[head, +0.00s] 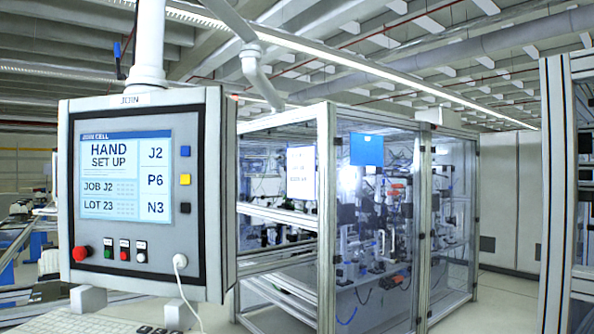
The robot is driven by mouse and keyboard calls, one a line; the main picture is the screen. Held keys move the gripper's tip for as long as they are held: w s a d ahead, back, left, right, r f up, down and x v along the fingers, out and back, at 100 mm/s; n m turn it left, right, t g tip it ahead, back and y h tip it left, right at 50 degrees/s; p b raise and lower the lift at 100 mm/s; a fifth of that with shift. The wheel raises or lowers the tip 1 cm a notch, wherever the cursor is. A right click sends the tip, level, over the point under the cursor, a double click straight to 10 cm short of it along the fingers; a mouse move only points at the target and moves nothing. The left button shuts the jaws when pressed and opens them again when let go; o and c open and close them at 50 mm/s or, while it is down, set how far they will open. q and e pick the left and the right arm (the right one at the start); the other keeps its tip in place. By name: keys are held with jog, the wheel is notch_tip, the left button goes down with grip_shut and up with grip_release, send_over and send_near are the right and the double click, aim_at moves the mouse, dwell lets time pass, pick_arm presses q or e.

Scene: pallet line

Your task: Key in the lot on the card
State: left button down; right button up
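A grey control panel (217,200) hangs at the left. Its lit screen (126,176) reads "HAND SET UP", "JOB J2" and "LOT 23", with J2, P6 and N3 down its right side. Beside these are a blue button (185,151), a yellow button (185,180) and a black button (185,208). Below sit a red knob (80,253) and green, red and white buttons. Part of a pale keyboard (85,325) shows at the bottom edge. I cannot tell which sheet is the card. Neither gripper is in view.
A glass-walled machine cell (327,215) stands right of the panel. A pale sheet (302,178) and a blue sheet (366,149) show on it. A white cable (180,262) hangs from the panel. Another metal frame (556,190) stands at the far right.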

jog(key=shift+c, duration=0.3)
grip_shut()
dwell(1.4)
